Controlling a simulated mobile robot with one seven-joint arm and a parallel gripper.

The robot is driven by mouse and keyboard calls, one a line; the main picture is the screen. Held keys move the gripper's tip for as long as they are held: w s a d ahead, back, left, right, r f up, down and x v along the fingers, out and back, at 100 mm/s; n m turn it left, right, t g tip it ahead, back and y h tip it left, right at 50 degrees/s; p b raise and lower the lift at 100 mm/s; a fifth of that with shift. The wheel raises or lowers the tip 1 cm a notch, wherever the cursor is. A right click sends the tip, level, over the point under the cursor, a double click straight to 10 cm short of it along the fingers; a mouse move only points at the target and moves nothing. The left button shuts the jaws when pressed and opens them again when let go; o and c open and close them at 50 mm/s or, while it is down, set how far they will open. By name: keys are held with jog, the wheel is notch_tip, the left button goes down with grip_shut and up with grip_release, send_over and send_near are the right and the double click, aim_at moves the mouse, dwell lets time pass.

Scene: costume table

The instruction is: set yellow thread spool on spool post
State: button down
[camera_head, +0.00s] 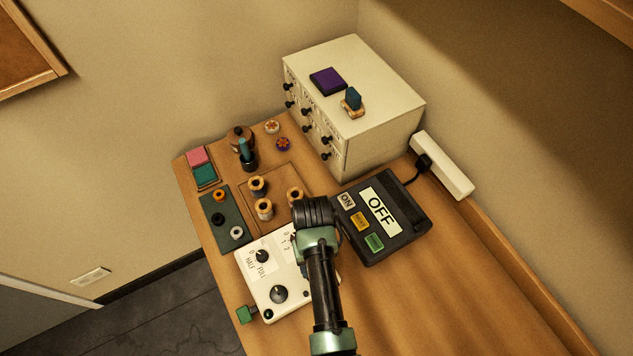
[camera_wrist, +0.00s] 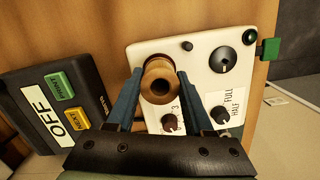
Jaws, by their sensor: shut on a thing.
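My gripper (camera_wrist: 160,76) is shut on a wooden spool (camera_wrist: 158,88), seen end-on with its dark centre hole in the wrist view. Its thread colour is hard to make out. The held spool is over the white dial panel (camera_wrist: 208,58), and in the head view my arm hides it. Three other wooden spools, one at the back (camera_head: 257,187), one in front (camera_head: 264,210) and one at the right (camera_head: 294,195), stand around a shallow wooden tray (camera_head: 285,174), left of my gripper. I cannot pick out the spool post for certain.
A dark control box (camera_head: 405,236) reading OFF lies right of my gripper. A cream drawer cabinet (camera_head: 375,115) stands behind. The table's right front (camera_head: 430,300) is clear.

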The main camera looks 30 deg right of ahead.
jog(key=shift+f, duration=0.3)
jog(key=c, duration=0.6)
grip_release()
jog(key=shift+w+d+r+p, duration=0.1)
jog(key=shift+w+r+p, duration=0.1)
jog(key=shift+r+p, duration=1.3)
jog(key=shift+w+d+r+p, duration=0.2)
jog(key=shift+r+p, duration=0.65)
jog(key=shift+r, duration=1.3)
jog(key=shift+w+a+r+p, duration=0.1)
jog(key=shift+w+r+p, duration=0.15)
jog(key=shift+r+p, duration=1.25)
jog(key=shift+r+b, duration=0.3)
jog(key=shift+b, duration=0.05)
